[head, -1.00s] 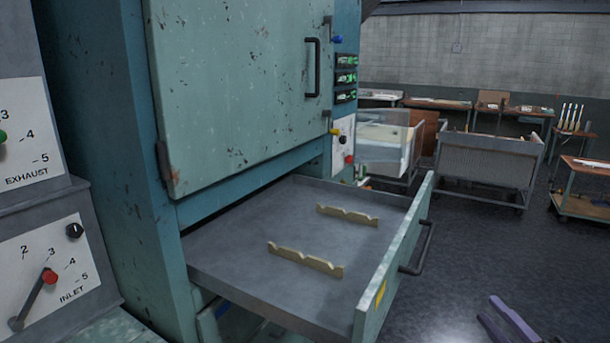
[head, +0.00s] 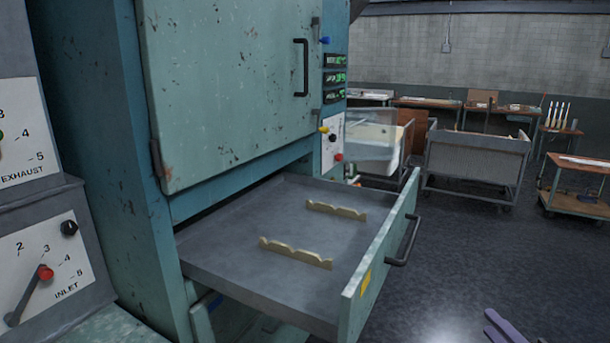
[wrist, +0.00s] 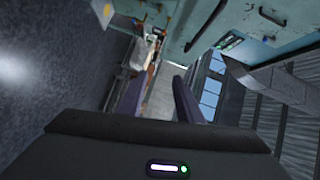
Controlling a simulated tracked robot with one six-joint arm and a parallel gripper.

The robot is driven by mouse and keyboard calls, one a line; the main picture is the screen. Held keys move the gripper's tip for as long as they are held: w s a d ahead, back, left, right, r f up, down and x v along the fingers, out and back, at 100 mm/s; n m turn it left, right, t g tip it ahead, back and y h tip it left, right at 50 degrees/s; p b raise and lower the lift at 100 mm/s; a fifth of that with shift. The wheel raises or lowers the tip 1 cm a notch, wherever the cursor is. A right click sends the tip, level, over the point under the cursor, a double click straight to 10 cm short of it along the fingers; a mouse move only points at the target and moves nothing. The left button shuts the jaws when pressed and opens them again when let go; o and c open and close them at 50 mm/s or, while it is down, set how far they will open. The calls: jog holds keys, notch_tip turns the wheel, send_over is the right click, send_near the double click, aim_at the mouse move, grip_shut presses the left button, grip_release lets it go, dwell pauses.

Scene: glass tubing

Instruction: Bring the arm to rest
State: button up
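My gripper (wrist: 158,98) shows in the wrist view with two purple fingers standing apart. Nothing shows between them but the distant room. In the head view only a small purple part of my gripper (head: 507,328) shows at the bottom edge, right of the open drawer and apart from it. The rest of my arm is outside the head view.
A pulled-out grey drawer (head: 225,245) of the teal oven (head: 230,90) juts into the room. Two empty notched rests (head: 296,253) (head: 336,210) stand in it. Carts (head: 475,165) and benches stand at the back. The floor (head: 450,270) right of the drawer is clear.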

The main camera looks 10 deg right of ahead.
jog(key=s+d+f+n+g+h, duration=0.3)
jog(key=s+d+f+g+h, duration=0.2)
jog(key=s+d+f+g, duration=0.3)
jog(key=a+r+n+g+y, duration=0.1)
jog(key=a+r+n, duration=0.3)
jog(key=a, duration=1.1)
jog(key=w+a+r+n+g+y, duration=0.1)
jog(key=a+r+n+y, duration=0.3)
jog(key=a, duration=1.2)
jog(key=a+r+n+g+y, duration=0.1)
jog(key=a+r+n, duration=0.5)
jog(key=a, duration=1)
jog(key=shift+w+r+y, duration=0.25)
jog(key=shift+r+y, duration=0.45)
jog(key=shift+r, duration=0.05)
jog(key=shift+d, duration=0.1)
jog(key=shift+s, duration=0.15)
